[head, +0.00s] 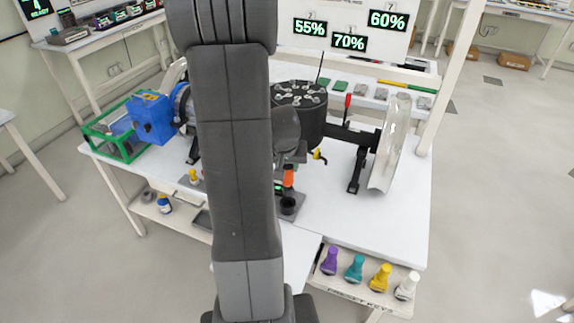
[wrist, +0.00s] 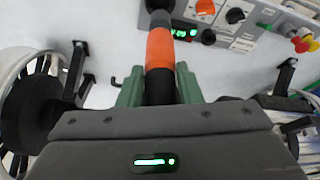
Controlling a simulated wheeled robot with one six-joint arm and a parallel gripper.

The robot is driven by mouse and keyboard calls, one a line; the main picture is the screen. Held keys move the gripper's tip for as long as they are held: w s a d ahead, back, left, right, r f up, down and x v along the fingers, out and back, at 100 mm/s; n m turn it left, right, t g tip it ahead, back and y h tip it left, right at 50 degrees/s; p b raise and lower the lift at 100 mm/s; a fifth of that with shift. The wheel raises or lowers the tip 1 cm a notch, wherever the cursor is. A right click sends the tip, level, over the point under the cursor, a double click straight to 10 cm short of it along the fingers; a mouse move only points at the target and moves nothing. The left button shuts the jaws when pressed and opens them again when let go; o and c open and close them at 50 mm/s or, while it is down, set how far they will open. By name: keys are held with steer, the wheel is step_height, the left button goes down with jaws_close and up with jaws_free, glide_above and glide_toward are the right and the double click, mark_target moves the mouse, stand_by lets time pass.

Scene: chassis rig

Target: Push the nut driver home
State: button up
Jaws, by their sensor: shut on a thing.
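The nut driver (wrist: 160,52) has an orange and black handle. In the wrist view it runs up between the green fingers of my gripper (wrist: 160,88), which is shut on it. In the head view its orange part (head: 288,177) shows upright just right of my arm, above a black round holder (head: 288,204) on a grey base. In the wrist view its far end meets a dark round piece beside a small green display. I cannot tell how deep it sits there. In the head view my arm hides most of my gripper.
A dark cylinder (head: 298,112) with metal fittings on top stands behind the driver, with a clear curved shield (head: 390,145) to its right. A blue machine (head: 153,118) and green frame (head: 112,135) stand left. Coloured preset keys (head: 355,268) line the lower front shelf. A knobbed control panel (wrist: 237,17) shows in the wrist view.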

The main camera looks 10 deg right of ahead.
mark_target(287, 185)
steer(key=shift+f+b, duration=2.15)
steer(key=shift+b, duration=0.15)
steer(key=shift+f+b, duration=2.25)
steer(key=shift+b, duration=0.05)
steer(key=o, duration=1.1)
steer(key=shift+o, duration=0.2)
steer(key=shift+s+r, duration=0.1)
steer(key=v, duration=1.3)
steer(key=shift+r+p, duration=0.25)
steer(key=shift+p, duration=0.1)
steer(key=shift+s, duration=0.1)
steer(key=x, duration=1.3)
steer(key=shift+w+f, duration=0.2)
steer(key=shift+f, duration=0.15)
